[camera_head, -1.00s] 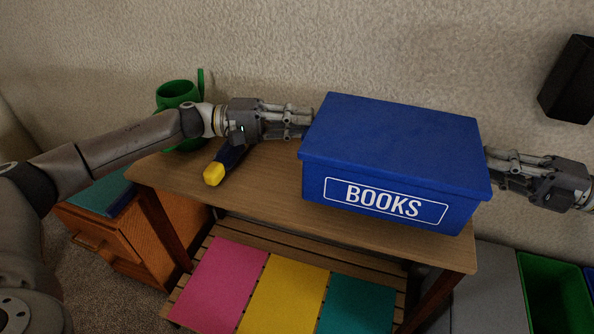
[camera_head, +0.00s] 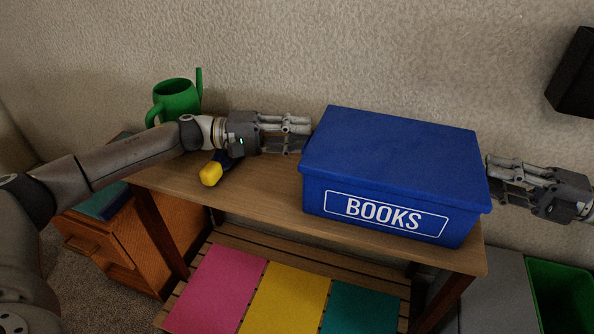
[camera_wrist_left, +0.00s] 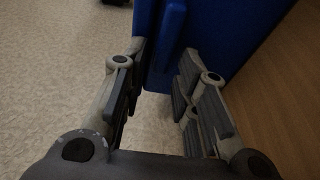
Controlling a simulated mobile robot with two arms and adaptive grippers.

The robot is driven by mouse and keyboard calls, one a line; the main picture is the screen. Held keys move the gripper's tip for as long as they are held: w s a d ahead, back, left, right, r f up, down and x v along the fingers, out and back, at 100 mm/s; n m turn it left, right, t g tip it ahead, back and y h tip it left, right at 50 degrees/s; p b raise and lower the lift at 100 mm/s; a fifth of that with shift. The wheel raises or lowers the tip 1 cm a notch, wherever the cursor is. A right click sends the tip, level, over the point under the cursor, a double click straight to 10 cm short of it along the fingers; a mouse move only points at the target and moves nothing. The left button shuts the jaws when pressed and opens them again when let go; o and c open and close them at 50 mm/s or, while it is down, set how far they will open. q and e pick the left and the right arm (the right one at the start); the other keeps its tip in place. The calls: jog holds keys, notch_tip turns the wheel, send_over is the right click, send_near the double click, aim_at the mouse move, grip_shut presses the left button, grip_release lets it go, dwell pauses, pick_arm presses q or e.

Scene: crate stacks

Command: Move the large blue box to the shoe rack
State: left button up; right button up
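The large blue box (camera_head: 395,160), lidded and labelled "BOOKS", is level at the right part of a wooden tabletop (camera_head: 275,195). Whether it rests fully on the top cannot be told. My left gripper (camera_head: 308,137) is at the box's left side, fingers apart. In the left wrist view the blue box (camera_wrist_left: 230,30) lies ahead of the left fingers (camera_wrist_left: 160,100), with its rim edge between them. My right gripper (camera_head: 488,172) is at the box's right side, fingers apart, tips near or touching it. Below the top is a slatted shelf (camera_head: 285,250).
A green watering can or mug (camera_head: 175,98) stands behind my left arm. A blue-and-yellow object (camera_head: 211,174) lies on the top. Pink (camera_head: 215,288), yellow and teal mats cover the shelf. A wooden cabinet (camera_head: 150,245) is left. A green bin (camera_head: 560,295) and black wall object (camera_head: 575,75) are right.

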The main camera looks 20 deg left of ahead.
pick_arm(q)
jog(key=shift+o, duration=0.2)
jog(key=shift+d, duration=0.1)
pick_arm(e)
jog(key=shift+a, duration=0.1)
pick_arm(q)
jog(key=o, duration=0.8)
jog(key=shift+s, duration=0.1)
jog(key=shift+r, duration=0.15)
jog(key=shift+r, duration=4.95)
pick_arm(e)
jog(key=o, duration=0.8)
